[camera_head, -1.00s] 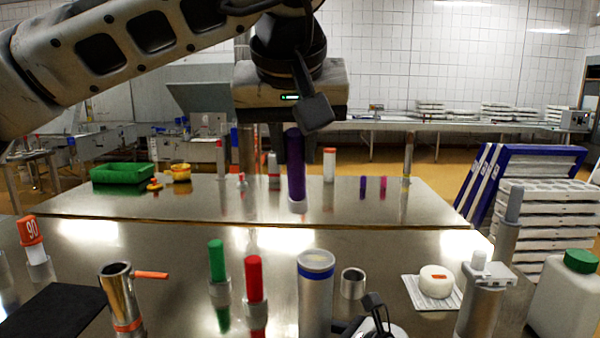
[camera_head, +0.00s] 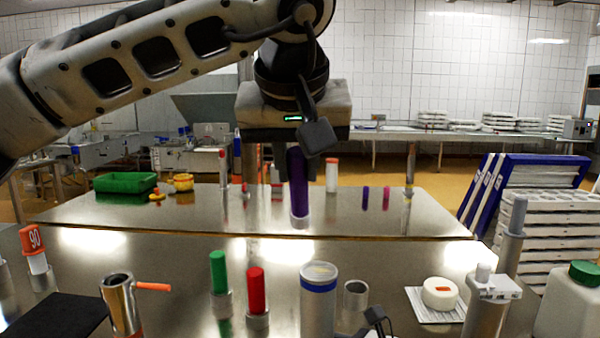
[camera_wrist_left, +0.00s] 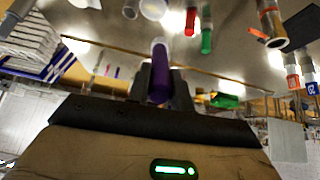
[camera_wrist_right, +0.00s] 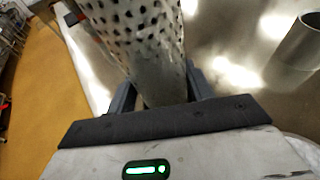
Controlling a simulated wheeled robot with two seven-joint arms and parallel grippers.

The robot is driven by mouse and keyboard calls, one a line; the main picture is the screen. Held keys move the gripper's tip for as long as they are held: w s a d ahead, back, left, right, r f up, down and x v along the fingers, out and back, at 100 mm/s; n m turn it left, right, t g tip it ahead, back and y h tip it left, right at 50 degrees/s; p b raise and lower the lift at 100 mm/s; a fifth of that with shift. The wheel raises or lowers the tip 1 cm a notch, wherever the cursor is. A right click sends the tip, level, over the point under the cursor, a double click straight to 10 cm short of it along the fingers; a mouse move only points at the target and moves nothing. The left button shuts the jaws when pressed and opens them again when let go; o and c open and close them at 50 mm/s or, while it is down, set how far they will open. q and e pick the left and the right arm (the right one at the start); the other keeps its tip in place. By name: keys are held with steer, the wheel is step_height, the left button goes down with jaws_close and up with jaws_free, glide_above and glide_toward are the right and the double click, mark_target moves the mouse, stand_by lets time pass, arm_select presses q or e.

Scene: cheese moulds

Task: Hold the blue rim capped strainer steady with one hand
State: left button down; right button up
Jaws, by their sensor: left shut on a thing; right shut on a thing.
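The blue rim capped strainer (camera_head: 318,312) stands upright at the front middle of the table, a silvery cylinder with a blue band and a pale, translucent top. In the right wrist view a perforated metal cylinder (camera_wrist_right: 140,40), seemingly this strainer, is between the fingers of my right gripper (camera_wrist_right: 160,85), which is shut on it; its rim is outside that view. In the head view only a dark part of my right wrist shows beside the strainer. My left gripper (camera_head: 297,172) is shut on a purple tube (camera_head: 299,190) with a white lower end, held upright above the table.
Green (camera_head: 218,272) and red (camera_head: 256,292) tubes stand left of the strainer, a metal cup (camera_head: 355,294) right of it. A metal beaker (camera_head: 121,306) is farther left. A white cheese (camera_head: 439,293) lies on a mat at right, near a metal column (camera_head: 484,318).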

mark_target(298, 196)
arm_select(q)
steer(key=shift+r, duration=0.25)
steer(key=shift+f, duration=3.35)
steer(key=shift+d+f, duration=0.45)
steer(key=shift+f, duration=0.15)
steer(key=shift+d, duration=2.7)
steer(key=a, duration=0.5)
steer(key=shift+a, duration=0.35)
steer(key=shift+w+a+r, duration=0.1)
steer(key=shift+a+r, duration=0.05)
steer(key=shift+r, duration=0.45)
steer(key=shift+a+r, duration=0.15)
steer(key=shift+r, duration=3.3)
